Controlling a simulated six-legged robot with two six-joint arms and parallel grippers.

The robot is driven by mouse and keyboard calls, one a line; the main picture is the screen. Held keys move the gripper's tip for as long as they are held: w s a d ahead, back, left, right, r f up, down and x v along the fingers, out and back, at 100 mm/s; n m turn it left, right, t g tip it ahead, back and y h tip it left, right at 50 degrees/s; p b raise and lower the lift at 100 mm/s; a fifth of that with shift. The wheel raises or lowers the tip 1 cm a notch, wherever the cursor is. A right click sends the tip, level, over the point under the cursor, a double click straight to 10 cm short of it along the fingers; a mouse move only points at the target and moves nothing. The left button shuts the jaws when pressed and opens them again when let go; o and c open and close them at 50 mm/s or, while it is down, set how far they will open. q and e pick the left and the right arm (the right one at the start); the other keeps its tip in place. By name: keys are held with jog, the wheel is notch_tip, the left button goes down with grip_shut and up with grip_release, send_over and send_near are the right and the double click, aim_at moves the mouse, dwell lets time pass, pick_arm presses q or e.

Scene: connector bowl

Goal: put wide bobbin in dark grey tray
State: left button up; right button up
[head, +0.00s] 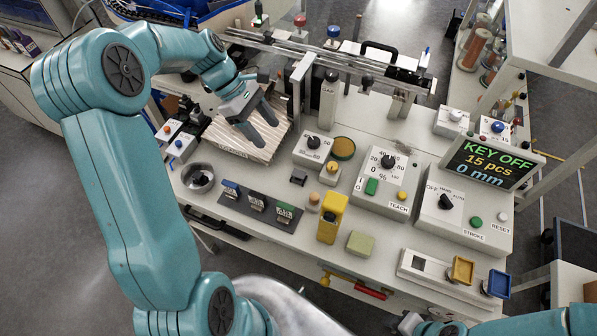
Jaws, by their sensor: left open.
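My left gripper (268,133) is open and empty, its fingers pointing down over a striped, cream-coloured block (246,146) at the back left of the bench. I cannot tell for certain which thing is the wide bobbin. A small tan cylinder (314,199) stands in front of the control boxes, and a round piece with an olive top (343,148) lies farther back. A flat dark grey tray (234,204) holds several small connectors on coloured labels, in front of and below my left gripper. Part of my right arm shows at the bottom right; its fingers do not show.
A metal bowl (198,178) with dark parts stands left of the tray. Posts and a metal rail (330,62) rise behind. Control boxes and a display (492,163) fill the right.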

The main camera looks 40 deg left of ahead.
aim_at(296, 172)
pick_arm(q)
jog(key=x, duration=1.6)
jog(key=shift+a+f+p, duration=0.25)
jog(key=shift+p, duration=0.1)
jog(key=c, duration=1.1)
grip_shut()
jog(key=shift+r, duration=0.15)
